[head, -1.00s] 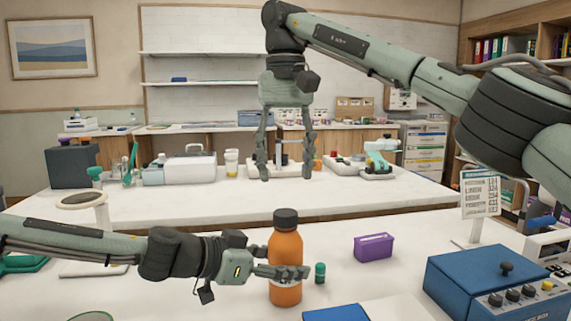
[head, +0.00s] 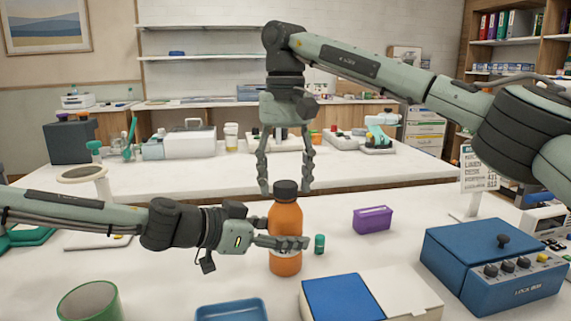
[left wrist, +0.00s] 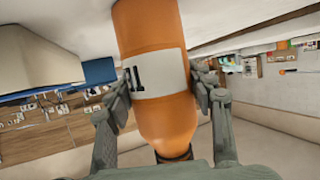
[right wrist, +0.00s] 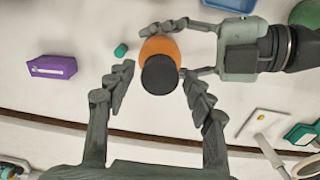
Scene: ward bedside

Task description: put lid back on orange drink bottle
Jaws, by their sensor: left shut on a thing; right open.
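The orange drink bottle (head: 284,218) stands upright over the near table, with its dark lid (head: 286,188) on top. Whether the lid is fully seated cannot be told. My left gripper (head: 285,243) is shut around the bottle's body; the left wrist view shows fingers on both sides of the bottle (left wrist: 160,118) at its pale label. My right gripper (head: 285,190) points straight down, open, with its fingertips at about lid height. In the right wrist view the dark lid (right wrist: 159,75) lies between the spread fingers, with gaps on either side.
A small green cylinder (head: 319,244) and a purple box (head: 372,219) are right of the bottle. A blue lock box (head: 490,265) stands farther right. A blue tray (head: 231,310), an open-looking blue-and-white box (head: 343,298) and a green cup (head: 88,302) are in front.

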